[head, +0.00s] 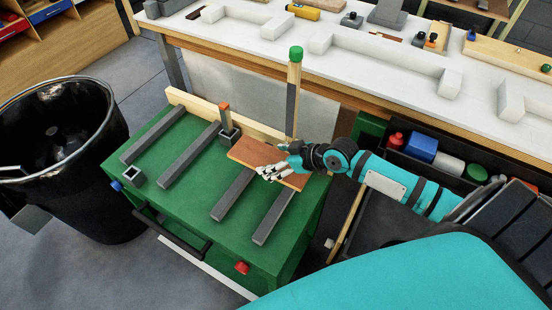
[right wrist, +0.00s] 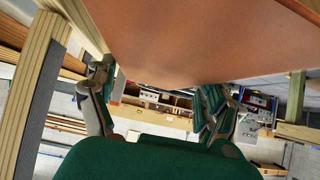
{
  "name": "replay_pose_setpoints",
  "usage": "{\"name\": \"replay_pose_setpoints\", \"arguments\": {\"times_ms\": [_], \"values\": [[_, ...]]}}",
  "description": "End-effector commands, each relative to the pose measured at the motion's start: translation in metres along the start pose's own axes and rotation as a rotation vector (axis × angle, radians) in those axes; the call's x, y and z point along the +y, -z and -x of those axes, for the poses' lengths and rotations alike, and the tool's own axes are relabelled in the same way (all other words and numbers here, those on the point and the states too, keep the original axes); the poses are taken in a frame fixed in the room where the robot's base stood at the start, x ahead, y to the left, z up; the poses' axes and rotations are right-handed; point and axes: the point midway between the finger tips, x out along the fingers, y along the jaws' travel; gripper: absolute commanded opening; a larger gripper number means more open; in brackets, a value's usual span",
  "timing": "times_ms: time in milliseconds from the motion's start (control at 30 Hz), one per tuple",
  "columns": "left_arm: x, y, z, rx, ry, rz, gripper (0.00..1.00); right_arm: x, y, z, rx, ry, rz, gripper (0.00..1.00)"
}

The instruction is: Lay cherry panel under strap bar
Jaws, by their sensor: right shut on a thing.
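The reddish-brown cherry panel (head: 250,152) is over the far ends of the right pair of grey bars (head: 232,195) on the green cart top (head: 190,205). My right gripper (head: 277,171) is shut on the panel's near right part. The panel fills the top of the right wrist view (right wrist: 200,35), with the gripper fingers (right wrist: 155,105) below it. I cannot tell whether the panel touches the bars. Which bar is the strap bar is not clear. My left gripper is out of view.
A tall green-capped post (head: 293,95) stands behind the panel, and a short orange-tipped post (head: 225,118) stands at its left. A wooden rail (head: 190,103) runs along the cart's back. A black bin (head: 60,170) stands left. The cart's left bars (head: 188,155) are uncovered.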

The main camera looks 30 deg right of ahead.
Motion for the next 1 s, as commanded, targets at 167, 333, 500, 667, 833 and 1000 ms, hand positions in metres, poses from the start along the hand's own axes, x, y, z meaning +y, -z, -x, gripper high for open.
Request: {"name": "replay_pose_setpoints", "arguments": {"times_ms": [167, 333, 500, 667, 833, 1000], "values": [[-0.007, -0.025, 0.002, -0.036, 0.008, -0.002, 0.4, 0.001, 0.0, 0.0, 0.002, -0.001, -0.001, 0.47], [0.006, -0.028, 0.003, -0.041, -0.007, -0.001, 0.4, 0.001, 0.001, 0.001, 0.002, -0.001, 0.0, 0.47], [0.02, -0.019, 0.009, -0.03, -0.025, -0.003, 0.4, 0.001, 0.001, 0.003, 0.001, -0.004, 0.004, 0.47], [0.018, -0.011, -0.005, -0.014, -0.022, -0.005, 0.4, 0.0, -0.011, -0.007, 0.002, -0.004, 0.003, 0.47], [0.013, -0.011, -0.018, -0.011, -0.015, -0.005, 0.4, 0.0, -0.024, -0.017, 0.003, -0.003, 0.003, 0.47], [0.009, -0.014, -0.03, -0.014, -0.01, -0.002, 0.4, 0.0, -0.037, -0.027, 0.002, -0.004, 0.003, 0.47]]}}
